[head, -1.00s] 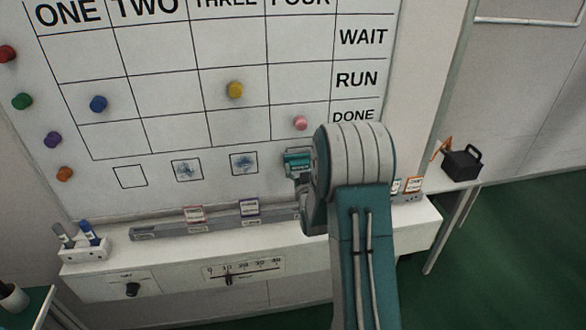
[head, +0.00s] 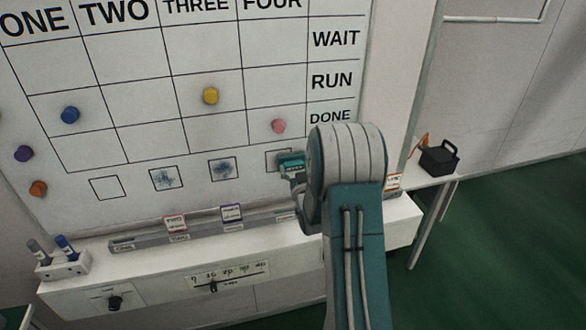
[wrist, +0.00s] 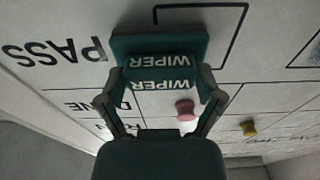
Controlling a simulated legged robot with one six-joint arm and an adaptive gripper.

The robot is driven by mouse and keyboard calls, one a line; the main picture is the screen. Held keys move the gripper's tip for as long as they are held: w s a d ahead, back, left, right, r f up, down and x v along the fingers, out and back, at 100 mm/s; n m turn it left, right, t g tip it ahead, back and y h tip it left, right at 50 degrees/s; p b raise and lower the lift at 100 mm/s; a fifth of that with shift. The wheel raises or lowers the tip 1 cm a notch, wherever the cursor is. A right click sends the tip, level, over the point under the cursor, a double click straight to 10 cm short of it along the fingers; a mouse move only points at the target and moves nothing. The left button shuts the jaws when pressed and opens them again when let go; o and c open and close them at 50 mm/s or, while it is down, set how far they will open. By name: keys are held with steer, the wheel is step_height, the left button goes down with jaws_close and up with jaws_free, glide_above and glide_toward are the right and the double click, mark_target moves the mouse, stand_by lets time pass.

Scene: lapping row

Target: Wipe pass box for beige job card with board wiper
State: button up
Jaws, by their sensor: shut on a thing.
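My gripper (wrist: 160,88) is shut on the teal board wiper (wrist: 158,46), marked WIPER; the wiper also shows in the head view (head: 291,160). The wiper is at the whiteboard, over the right part of the box (head: 270,161) under column FOUR. That box's visible part looks clean; its outline runs beside the wiper in the wrist view (wrist: 246,38). Whether the wiper touches the board is unclear. The boxes under TWO (head: 166,179) and THREE (head: 222,169) hold blue-grey smudges. The box under ONE (head: 104,188) is blank. I cannot pick out a beige job card.
A grey rail (head: 200,228) below the board holds a red-edged card (head: 175,222) and a blue-edged card (head: 231,213). My arm hides part of it. Pink (head: 279,126) and yellow (head: 210,96) magnets sit on the board. A black box (head: 439,158) stands right.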

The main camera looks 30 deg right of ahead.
steer(key=shift+w+a, duration=0.35)
steer(key=shift+a, duration=0.85)
steer(key=shift+w+a, duration=0.3)
steer(key=shift+a, duration=0.95)
steer(key=shift+w+a, duration=0.35)
steer(key=shift+a, duration=0.85)
steer(key=shift+r+v, duration=0.2)
steer(key=shift+v, duration=1.3)
steer(key=shift+r+v, duration=0.15)
steer(key=shift+v, duration=1.35)
steer(key=shift+s, duration=0.15)
steer(key=v, duration=0.2)
steer(key=shift+s+a+r, duration=0.1)
steer(key=shift+s+r, duration=0.05)
steer(key=shift+s, duration=0.25)
